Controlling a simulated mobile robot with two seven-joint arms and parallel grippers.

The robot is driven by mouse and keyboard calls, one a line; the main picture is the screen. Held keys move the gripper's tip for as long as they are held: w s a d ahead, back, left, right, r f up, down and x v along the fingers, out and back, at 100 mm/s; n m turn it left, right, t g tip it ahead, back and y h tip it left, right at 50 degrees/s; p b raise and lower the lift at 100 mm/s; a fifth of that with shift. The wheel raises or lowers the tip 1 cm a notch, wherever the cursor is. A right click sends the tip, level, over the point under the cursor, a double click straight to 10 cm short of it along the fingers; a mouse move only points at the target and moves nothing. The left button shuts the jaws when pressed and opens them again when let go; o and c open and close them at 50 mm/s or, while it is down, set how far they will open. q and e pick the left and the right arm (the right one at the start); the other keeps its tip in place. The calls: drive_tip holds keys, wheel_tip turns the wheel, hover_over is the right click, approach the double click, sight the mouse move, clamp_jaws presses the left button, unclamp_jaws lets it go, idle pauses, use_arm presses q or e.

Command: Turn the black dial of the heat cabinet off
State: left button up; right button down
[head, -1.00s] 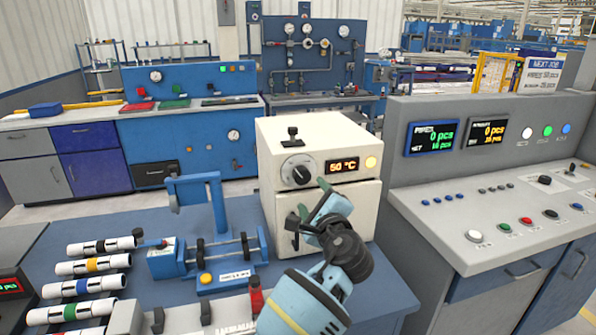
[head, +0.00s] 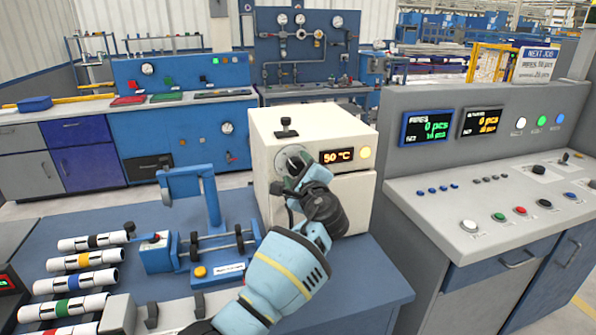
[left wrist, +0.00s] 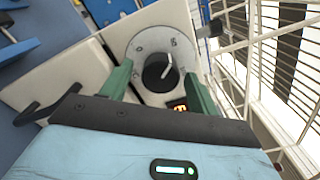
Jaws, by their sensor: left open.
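The heat cabinet (head: 262,160) is a cream box on the blue table, with an orange display (head: 337,155) reading 50 °C and a lit amber lamp (head: 365,153). Its black dial (left wrist: 157,72) sits on a round silver plate (left wrist: 142,48) and carries a white pointer line. In the head view my left gripper (head: 297,168) is in front of the dial and hides most of it. In the left wrist view the green fingers of my left gripper (left wrist: 157,84) are open, one on each side of the dial. I cannot tell whether they touch it. My right gripper is not in view.
A black lever (head: 286,128) stands on top of the cabinet. A blue clamp fixture (head: 205,240) and several white pipes with coloured bands (head: 80,262) lie to the left. A grey control console (head: 500,205) stands close on the right.

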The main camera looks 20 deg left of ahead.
use_arm(q)
drive_tip(key=shift+w+a, duration=0.1)
drive_tip(key=shift+w, duration=0.05)
drive_tip(key=shift+c, duration=0.4)
drive_tip(key=c, duration=0.9)
